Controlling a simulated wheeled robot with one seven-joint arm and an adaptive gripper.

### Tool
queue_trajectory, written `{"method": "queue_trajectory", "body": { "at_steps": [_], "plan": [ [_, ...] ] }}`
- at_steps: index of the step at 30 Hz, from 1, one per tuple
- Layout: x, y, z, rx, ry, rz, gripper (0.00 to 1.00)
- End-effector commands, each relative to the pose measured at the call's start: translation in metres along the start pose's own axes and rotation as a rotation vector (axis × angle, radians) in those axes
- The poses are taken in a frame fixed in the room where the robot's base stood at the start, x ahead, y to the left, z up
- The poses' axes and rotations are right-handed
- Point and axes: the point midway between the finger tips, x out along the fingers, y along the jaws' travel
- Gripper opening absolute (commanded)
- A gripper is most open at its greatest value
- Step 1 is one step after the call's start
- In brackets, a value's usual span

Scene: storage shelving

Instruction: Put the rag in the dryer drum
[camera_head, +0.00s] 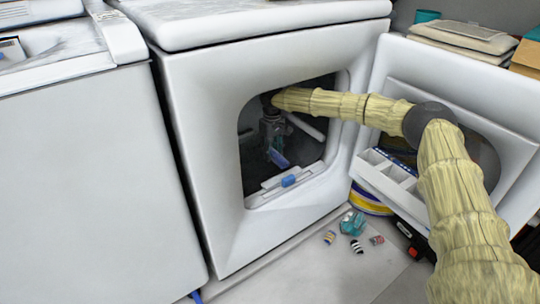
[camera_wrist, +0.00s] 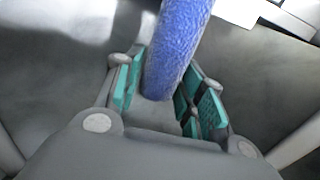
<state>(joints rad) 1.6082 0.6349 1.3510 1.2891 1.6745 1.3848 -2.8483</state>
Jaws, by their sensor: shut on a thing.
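The rag is a blue, fuzzy, rolled-up cloth (camera_wrist: 178,45). It sits between the teal pads of my gripper (camera_wrist: 163,88) in the wrist view, with its far end running out of the top of the picture. In the head view, my arm reaches through the round-cornered opening of the white dryer (camera_head: 215,110). My gripper (camera_head: 273,143) hangs inside the dark drum (camera_head: 252,158), shut on the rag (camera_head: 278,158), which shows as a small blue strip below it. The rag is above the lower lip of the opening.
A small blue item (camera_head: 288,181) lies on the white ledge at the opening's lower lip. The dryer door (camera_head: 455,80) stands open at the right, behind my arm. A white appliance (camera_head: 95,170) stands left.

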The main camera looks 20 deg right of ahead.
Motion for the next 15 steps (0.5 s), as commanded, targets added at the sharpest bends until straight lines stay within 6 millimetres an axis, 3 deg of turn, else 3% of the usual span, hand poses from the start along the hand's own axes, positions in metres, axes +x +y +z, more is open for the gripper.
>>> {"method": "queue_trajectory", "body": {
  "at_steps": [1,15],
  "plan": [
    [0.007,0.003,-0.007,0.002,0.000,0.000,0.12],
    [0.008,0.033,-0.056,-0.001,0.001,0.000,0.12]
  ]
}}
